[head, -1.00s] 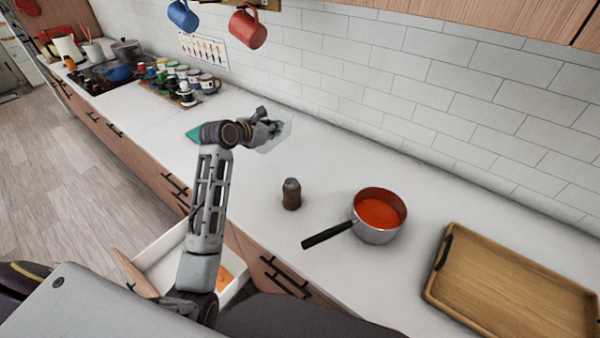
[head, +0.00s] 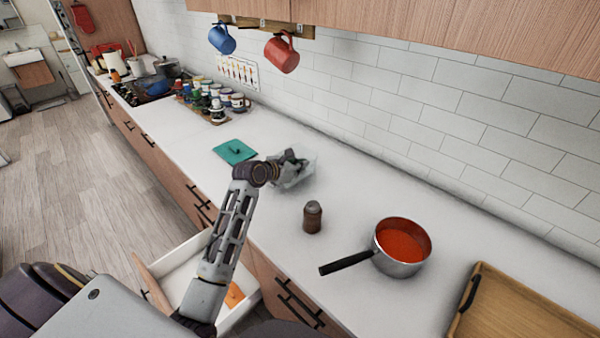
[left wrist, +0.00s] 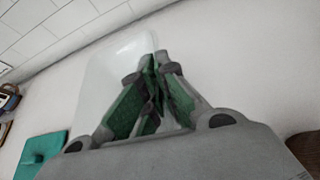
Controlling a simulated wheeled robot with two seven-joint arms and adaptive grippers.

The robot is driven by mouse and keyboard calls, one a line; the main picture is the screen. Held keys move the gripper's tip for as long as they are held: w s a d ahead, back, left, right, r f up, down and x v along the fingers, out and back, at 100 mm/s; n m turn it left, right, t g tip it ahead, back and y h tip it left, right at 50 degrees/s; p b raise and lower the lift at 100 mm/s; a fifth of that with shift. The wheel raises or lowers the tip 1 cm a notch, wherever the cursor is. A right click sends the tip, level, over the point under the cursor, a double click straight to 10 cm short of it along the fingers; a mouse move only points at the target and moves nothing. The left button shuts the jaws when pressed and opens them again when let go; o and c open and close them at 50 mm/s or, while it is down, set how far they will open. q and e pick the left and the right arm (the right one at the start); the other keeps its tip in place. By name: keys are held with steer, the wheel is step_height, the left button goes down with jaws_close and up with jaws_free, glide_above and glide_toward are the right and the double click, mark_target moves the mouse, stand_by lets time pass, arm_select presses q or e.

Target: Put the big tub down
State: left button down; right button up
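The big tub (head: 303,176) is a clear, see-through container above or on the white counter, behind the pepper mill. My left gripper (head: 290,160) is at the tub's near side in the head view. In the left wrist view, the green-padded fingers (left wrist: 155,70) close together on the wall of the tub (left wrist: 105,75). The tub looks tilted there. I cannot tell whether its bottom touches the counter. A teal lid (head: 235,151) lies flat just left of the gripper, and also shows in the left wrist view (left wrist: 42,150). My right gripper is not in view.
A dark pepper mill (head: 312,217) and a saucepan of red sauce (head: 402,250) stand on the counter. A wooden tray (head: 520,310) is at right. Several cups and jars (head: 215,100) are at back left. An open drawer (head: 190,262) juts out below.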

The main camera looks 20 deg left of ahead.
arm_select(q)
steer(key=shift+f, duration=1.2)
steer(key=c, duration=1.6)
jaws_free()
steer(key=shift+f, duration=0.1)
steer(key=shift+c, duration=0.2)
steer(key=shift+s+a+r, duration=0.1)
steer(key=shift+s+r, duration=0.15)
steer(key=shift+s, duration=0.05)
steer(key=v, duration=1.1)
steer(key=shift+s, duration=0.2)
steer(key=shift+r, duration=0.1)
